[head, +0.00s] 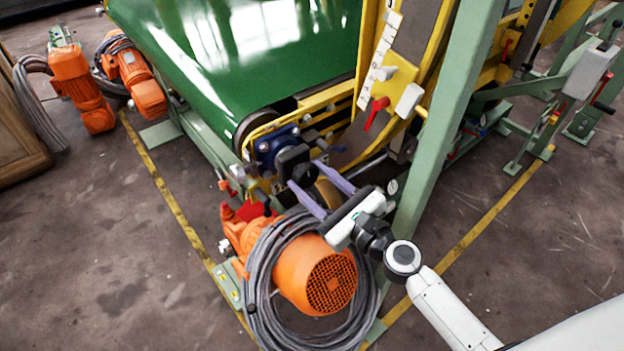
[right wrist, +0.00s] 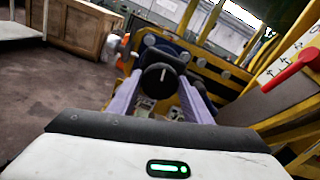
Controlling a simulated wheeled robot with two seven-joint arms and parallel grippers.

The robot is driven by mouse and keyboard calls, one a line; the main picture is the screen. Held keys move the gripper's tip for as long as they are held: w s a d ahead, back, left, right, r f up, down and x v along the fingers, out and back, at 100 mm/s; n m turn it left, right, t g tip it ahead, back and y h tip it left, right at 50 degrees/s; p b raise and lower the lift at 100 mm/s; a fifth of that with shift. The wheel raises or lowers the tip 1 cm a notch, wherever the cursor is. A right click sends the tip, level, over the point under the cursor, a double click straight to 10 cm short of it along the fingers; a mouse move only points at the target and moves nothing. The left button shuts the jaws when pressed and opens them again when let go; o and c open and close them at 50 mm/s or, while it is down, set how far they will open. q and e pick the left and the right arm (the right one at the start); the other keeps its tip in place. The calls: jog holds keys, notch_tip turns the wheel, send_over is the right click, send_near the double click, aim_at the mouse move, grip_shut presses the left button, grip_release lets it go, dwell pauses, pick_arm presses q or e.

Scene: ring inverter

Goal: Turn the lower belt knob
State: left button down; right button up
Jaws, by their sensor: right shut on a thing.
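The lower belt knob (head: 292,160) is black and sits at the end of the green conveyor belt (head: 240,50), in front of a blue bearing block (head: 268,146). In the right wrist view the knob (right wrist: 160,77) shows a short white mark on its dark face. My right gripper (head: 303,180) reaches in from the lower right, with its two lilac fingers on either side of the knob. In the right wrist view the gripper (right wrist: 160,90) is shut on the knob. The far side of the knob is hidden. My left gripper is not in view.
An orange motor (head: 315,275) with coiled grey cable stands just below the knob. A red lever (head: 376,113) is to the upper right, near a green frame post (head: 440,120). Open floor (head: 120,270) lies to the left.

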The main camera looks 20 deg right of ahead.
jog(key=o, duration=1.1)
jog(key=shift+c, duration=0.2)
pick_arm(q)
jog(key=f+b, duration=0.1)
jog(key=b, duration=0.2)
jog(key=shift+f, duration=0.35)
pick_arm(e)
jog(key=v, duration=1)
jog(key=shift+s, duration=0.2)
